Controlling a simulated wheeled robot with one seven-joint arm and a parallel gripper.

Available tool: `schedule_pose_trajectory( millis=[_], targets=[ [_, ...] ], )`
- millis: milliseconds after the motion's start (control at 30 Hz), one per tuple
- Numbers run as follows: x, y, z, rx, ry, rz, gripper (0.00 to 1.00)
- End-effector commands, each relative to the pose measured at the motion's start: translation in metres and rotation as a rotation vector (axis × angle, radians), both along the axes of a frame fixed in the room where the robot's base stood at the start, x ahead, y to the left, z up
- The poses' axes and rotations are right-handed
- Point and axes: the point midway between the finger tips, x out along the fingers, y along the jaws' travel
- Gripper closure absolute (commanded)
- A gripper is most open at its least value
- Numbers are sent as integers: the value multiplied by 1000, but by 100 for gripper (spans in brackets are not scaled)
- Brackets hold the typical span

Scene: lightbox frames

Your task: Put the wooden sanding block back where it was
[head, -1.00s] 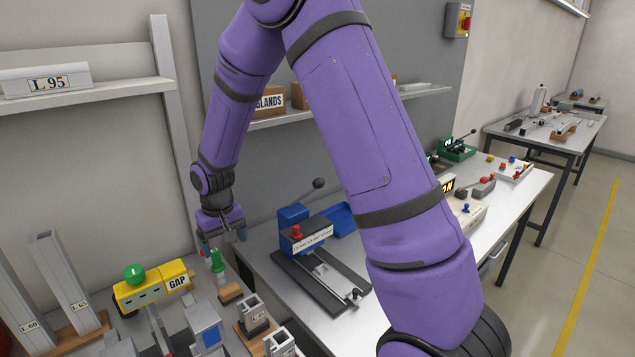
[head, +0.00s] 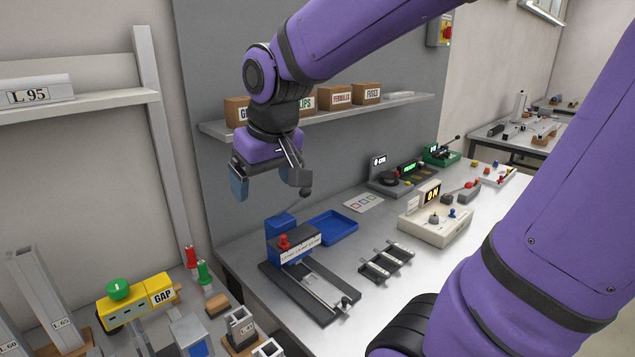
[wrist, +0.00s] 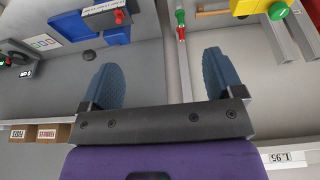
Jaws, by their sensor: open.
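A small brown wooden block (head: 217,304) lies on the left bench, just right of the yellow GAP tool and below the red and green handled pieces; it looks like the sanding block, but it is too small to be sure. My gripper (head: 272,188) hangs high in front of the shelf, above and behind the blue lever press, well clear of the block. Its two blue-padded fingers are apart with nothing between them. In the wrist view the open gripper (wrist: 163,85) also shows empty. I cannot identify the block there.
The yellow GAP tool (head: 135,302) and the red (head: 190,257) and green (head: 204,272) handles stand close to the block. The blue press (head: 290,250), blue tray (head: 333,228) and ON box (head: 436,228) stand on the right bench. Labelled boxes line the shelf (head: 415,104).

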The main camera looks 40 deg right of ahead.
Motion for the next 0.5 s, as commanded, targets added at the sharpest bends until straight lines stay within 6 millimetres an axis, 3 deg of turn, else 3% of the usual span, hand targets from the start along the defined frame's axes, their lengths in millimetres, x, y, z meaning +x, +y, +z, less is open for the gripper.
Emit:
schedule_pose_trajectory(
  millis=[300, 500],
  targets=[
    [-79, -9, 26, 8, -95, 2, 13],
    [-108, -11, 28, 11, -128, 5, 13]
  ],
)
